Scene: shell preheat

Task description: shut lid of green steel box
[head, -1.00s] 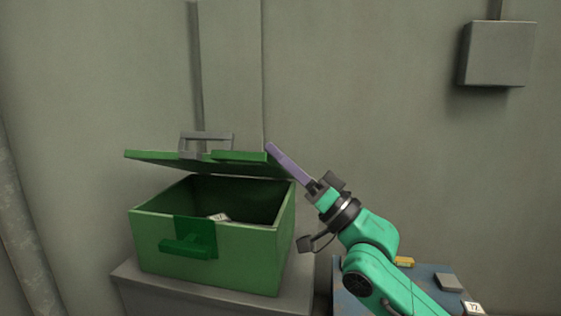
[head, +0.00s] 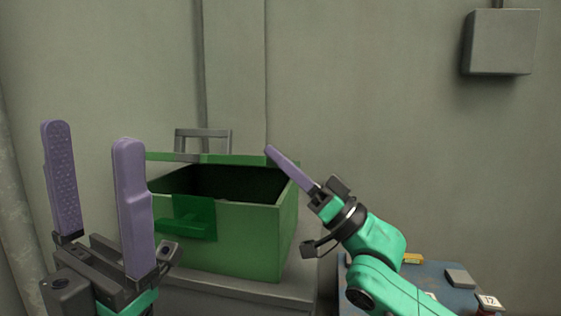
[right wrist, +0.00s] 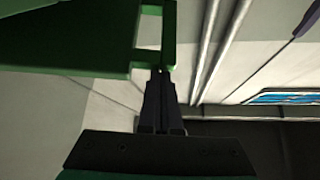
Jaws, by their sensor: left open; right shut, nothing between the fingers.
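The green steel box (head: 246,240) stands on a grey stand. Its lid (head: 220,159) is partly open, raised at a shallow angle above the dark inside, with a grey handle (head: 203,141) on top. A green latch (head: 192,218) is on the front wall. My right gripper (head: 270,152) is shut and empty, its purple fingertips at the lid's right edge; I cannot tell if they touch it. In the right wrist view the shut fingers (right wrist: 160,75) reach a green edge of the lid (right wrist: 70,40). My left gripper (head: 88,135) is open and empty, in front of the box's left side and hiding part of it.
The grey stand (head: 235,288) under the box has a narrow bare front edge. A blue table (head: 440,280) at right holds a yellow item (head: 413,259), a grey block (head: 460,278) and a labelled item (head: 489,302). A grey wall box (head: 500,42) hangs at upper right.

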